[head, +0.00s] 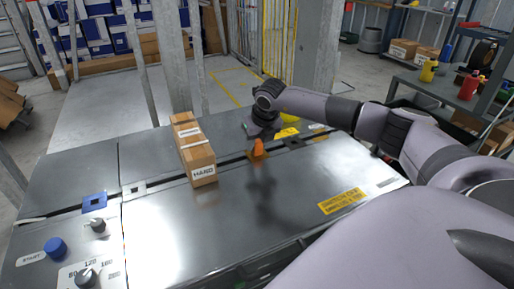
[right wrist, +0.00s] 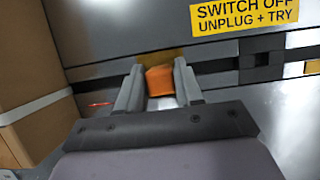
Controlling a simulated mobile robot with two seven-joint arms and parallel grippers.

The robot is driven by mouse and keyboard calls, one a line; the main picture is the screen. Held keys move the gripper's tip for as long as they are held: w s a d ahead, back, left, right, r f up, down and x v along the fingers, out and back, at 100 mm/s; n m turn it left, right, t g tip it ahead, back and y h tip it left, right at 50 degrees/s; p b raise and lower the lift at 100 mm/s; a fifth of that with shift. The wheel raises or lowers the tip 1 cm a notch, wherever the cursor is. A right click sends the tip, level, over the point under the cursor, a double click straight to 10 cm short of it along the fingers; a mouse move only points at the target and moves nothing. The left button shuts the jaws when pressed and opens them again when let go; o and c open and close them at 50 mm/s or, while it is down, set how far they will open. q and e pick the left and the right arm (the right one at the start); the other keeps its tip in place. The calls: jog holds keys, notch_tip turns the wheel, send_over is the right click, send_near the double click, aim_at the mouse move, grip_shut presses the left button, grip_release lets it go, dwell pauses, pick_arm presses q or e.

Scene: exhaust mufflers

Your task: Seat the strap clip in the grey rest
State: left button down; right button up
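The strap clip appears to be the small orange piece (head: 258,150) at the middle of the metal table, beside the dark slot line. My right gripper (head: 260,138) points down over it. In the right wrist view the orange clip (right wrist: 160,81) fills the gap between the two grey fingers, with no clear space on either side. I cannot tell whether it touches the table. The grey rest may be the dark grey square piece (head: 292,142) just right of the clip, also in the right wrist view (right wrist: 262,66). My left gripper is not in view.
A tall cardboard box (head: 195,150) stands close left of my right gripper. A blue frame (head: 94,202) lies at the left on the slot line. Knobs and a blue start button (head: 55,248) are at the front left. The table front is bare up to a yellow label (head: 342,201).

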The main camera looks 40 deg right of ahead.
aim_at(257, 141)
jog(key=shift+r, duration=0.15)
notch_tip(257, 141, up, 20)
jog(key=p, duration=0.2)
jog(key=shift+p, duration=0.35)
dwell(0.4)
jog(key=s+a+f+m+g, duration=0.3)
jog(key=s+a+m, duration=0.1)
jog(key=a+m, duration=0.4)
jog(key=s+a+f+m+g+y, duration=0.1)
jog(key=s+a+f+m, duration=0.3)
jog(key=a+m, duration=0.4)
jog(key=s+a+f+m+g, duration=0.4)
jog(key=a+m, duration=0.5)
jog(key=m, duration=0.7)
jog(key=shift+s+g, duration=0.3)
jog(key=shift+s, duration=0.05)
